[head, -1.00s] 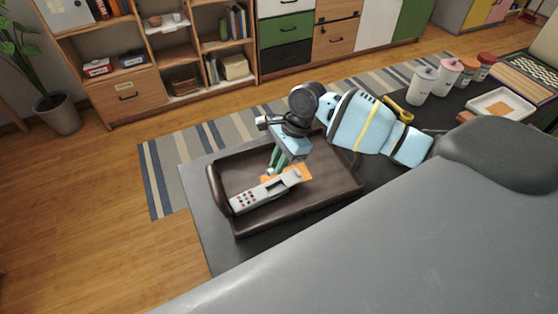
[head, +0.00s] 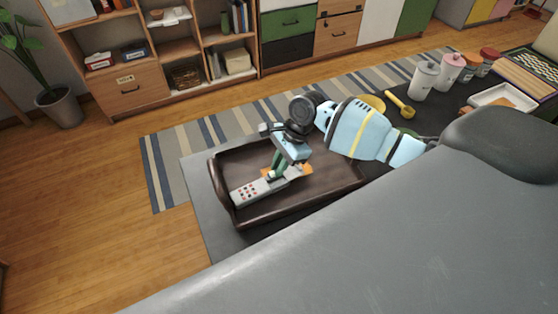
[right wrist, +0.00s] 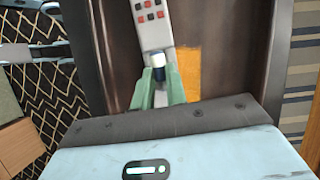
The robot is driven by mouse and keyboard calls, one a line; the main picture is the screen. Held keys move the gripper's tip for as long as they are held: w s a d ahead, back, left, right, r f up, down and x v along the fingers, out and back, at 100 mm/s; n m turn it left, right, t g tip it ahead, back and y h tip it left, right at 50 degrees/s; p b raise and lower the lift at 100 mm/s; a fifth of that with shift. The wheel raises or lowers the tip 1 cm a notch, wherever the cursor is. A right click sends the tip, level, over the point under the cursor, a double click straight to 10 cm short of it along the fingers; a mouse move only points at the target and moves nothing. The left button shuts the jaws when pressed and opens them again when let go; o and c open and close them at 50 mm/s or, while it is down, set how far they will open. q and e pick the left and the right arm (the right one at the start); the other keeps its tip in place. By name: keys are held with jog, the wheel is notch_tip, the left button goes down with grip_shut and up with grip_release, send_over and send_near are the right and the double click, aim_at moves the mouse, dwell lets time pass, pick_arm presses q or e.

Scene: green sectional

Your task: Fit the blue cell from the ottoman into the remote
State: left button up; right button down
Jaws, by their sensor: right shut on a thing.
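The grey remote (head: 250,191) with red and dark buttons lies in a dark brown tray (head: 300,206), partly over an orange patch (head: 306,170). It also shows in the right wrist view (right wrist: 154,32), its near part hidden by my fingers. My right gripper (head: 275,172) points down at the remote's right half. In the right wrist view its green fingers (right wrist: 158,82) are shut on the small blue cell (right wrist: 158,62), dark with a pale end. The cell is over the remote; I cannot tell whether it touches or sits in the slot.
The tray walls surround the remote. A large grey surface (head: 370,230) fills the foreground. Canisters (head: 424,78), a yellow scoop (head: 398,105) and a white tray (head: 500,96) stand to the right. The tray's right part is bare.

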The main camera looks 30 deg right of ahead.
jog(key=shift+f, duration=1.45)
jog(key=shift+f, duration=0.1)
pick_arm(q)
jog(key=shift+d, duration=0.1)
pick_arm(e)
jog(key=c, duration=1.3)
grip_release()
jog(key=shift+c, duration=0.2)
